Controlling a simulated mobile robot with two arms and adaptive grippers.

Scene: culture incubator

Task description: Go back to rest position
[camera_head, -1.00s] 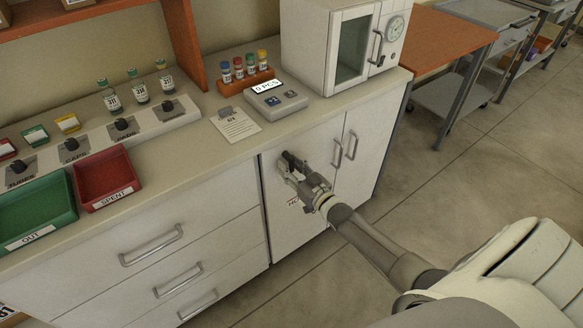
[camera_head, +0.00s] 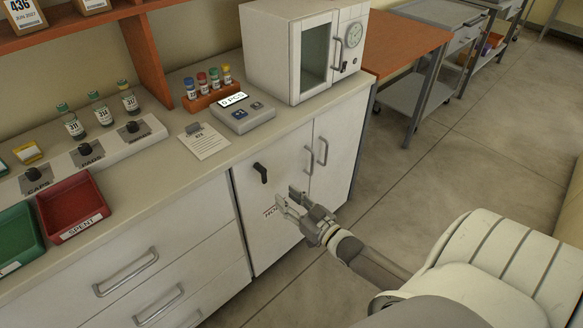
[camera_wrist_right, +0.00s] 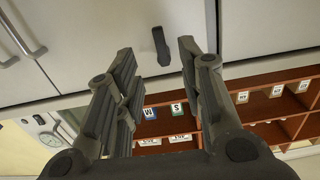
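My right gripper (camera_head: 289,198) is in front of the white cabinet door (camera_head: 270,235), below and to the right of the black door handle (camera_head: 261,172). Its fingers are apart and empty. In the right wrist view the two fingers (camera_wrist_right: 157,55) are spread with a gap between them, and the black handle (camera_wrist_right: 161,45) shows in that gap, beyond the fingertips and apart from them. The door looks closed. The lettering on the door is partly hidden by the gripper. My left gripper is in neither view.
Drawer handles (camera_head: 127,273) stick out at lower left. The floor at right is clear.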

